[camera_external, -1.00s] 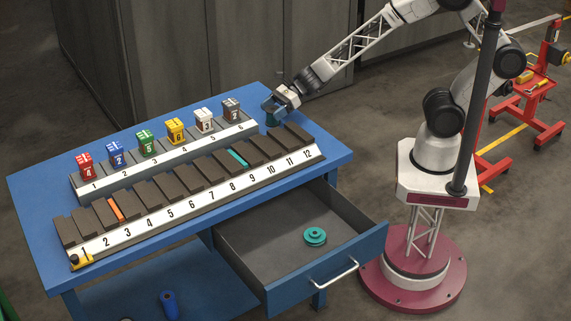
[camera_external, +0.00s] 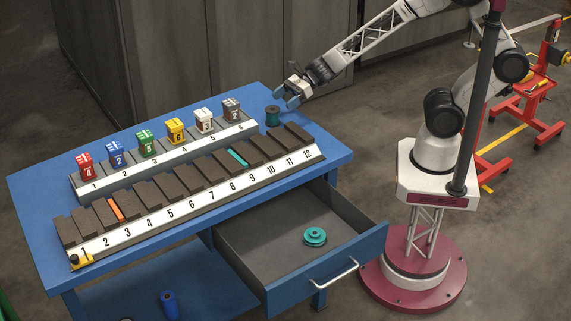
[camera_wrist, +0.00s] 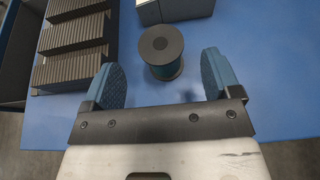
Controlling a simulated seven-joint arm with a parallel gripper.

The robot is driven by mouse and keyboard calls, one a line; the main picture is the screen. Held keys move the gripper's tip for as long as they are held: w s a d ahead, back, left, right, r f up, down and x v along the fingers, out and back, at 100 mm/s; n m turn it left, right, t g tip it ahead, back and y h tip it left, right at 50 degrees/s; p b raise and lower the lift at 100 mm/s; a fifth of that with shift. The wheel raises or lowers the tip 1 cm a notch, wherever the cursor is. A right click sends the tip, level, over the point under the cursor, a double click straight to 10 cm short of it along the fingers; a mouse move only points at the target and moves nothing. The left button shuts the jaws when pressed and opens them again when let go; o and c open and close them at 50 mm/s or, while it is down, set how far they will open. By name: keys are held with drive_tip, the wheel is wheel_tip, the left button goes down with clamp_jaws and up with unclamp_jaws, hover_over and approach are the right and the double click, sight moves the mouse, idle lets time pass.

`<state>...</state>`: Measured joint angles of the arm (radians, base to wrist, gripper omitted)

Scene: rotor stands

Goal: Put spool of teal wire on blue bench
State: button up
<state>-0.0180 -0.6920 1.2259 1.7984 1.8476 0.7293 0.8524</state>
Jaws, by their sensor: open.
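The spool of teal wire (camera_external: 272,116) stands upright on the blue bench (camera_external: 330,152), near its back right corner beside the end of the numbered racks. In the wrist view the spool (camera_wrist: 160,47) shows a dark round flange on top with teal wire below. My gripper (camera_external: 292,93) is open and empty, above and behind the spool in the external view. In the wrist view its two blue fingers (camera_wrist: 161,78) are wide apart, and the spool lies beyond the fingertips, not between them.
A rack (camera_external: 205,148) holds several coloured numbered blocks. A longer rack (camera_external: 185,207) in front of it holds dark slabs. The drawer (camera_external: 265,250) is open, with a teal flanged part (camera_external: 315,236) inside. Bare bench shows around the spool.

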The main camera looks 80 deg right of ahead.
drive_tip(key=v, duration=0.6)
drive_tip(key=shift+s, duration=0.1)
idle(0.6)
drive_tip(key=s+r+n+g+h, duration=0.2)
drive_tip(key=s+r+n+g, duration=0.5)
drive_tip(key=s+n, duration=0.65)
drive_tip(key=s+d+r+n+h, duration=0.3)
drive_tip(key=s+d+n+h, duration=0.1)
drive_tip(key=s+n, duration=0.2)
drive_tip(key=s+d+r+n+h, duration=0.3)
drive_tip(key=s+d+n, duration=0.2)
drive_tip(key=s+n, duration=0.2)
drive_tip(key=shift+h, duration=0.4)
drive_tip(key=shift+w, duration=0.1)
